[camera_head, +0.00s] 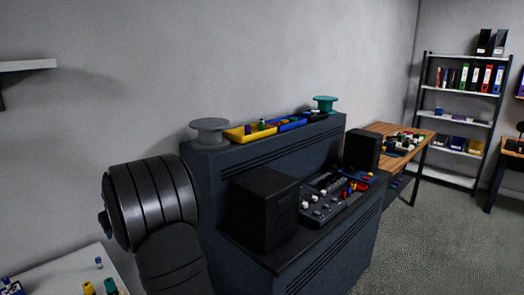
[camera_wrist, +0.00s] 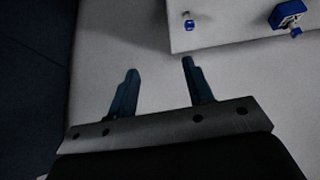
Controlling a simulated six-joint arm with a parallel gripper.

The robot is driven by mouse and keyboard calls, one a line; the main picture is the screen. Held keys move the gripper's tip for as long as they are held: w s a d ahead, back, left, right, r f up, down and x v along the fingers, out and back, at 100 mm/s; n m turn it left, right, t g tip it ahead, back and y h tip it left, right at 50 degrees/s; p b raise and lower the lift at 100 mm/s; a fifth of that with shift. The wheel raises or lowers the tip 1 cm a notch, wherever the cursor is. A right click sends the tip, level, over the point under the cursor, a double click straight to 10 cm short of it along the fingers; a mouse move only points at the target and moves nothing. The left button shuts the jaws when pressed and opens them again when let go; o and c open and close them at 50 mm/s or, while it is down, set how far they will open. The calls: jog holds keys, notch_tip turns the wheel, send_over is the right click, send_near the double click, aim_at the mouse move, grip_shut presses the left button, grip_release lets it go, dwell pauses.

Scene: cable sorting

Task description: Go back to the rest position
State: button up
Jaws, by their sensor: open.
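My gripper (camera_wrist: 160,70) shows in the wrist view with its two dark fingers apart and nothing between them. Beyond the fingertips is a pale surface, with the edge of a white table (camera_wrist: 235,42) at the upper right. A small blue and white piece (camera_wrist: 188,21) and a larger blue piece (camera_wrist: 287,14) lie on that table, clear of the fingers. In the head view my dark arm stands at the lower left, and the gripper itself is not visible there.
A dark console (camera_head: 330,245) stands right of my arm, bearing black speakers (camera_head: 265,208), a mixer (camera_head: 325,203), a grey spool (camera_head: 209,132) and a yellow tray (camera_head: 236,135). The white table (camera_head: 72,278) is at lower left. The floor at right (camera_head: 450,240) is clear.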

jog(key=w+a+f, duration=0.2)
jog(key=w+a, duration=0.1)
jog(key=a, duration=0.3)
jog(key=w+a+f+m, duration=0.1)
jog(key=w+a+f, duration=0.1)
jog(key=a, duration=0.5)
jog(key=shift+w+a+f+t, duration=0.15)
jog(key=shift+w+a+t, duration=0.15)
jog(key=shift+w, duration=0.5)
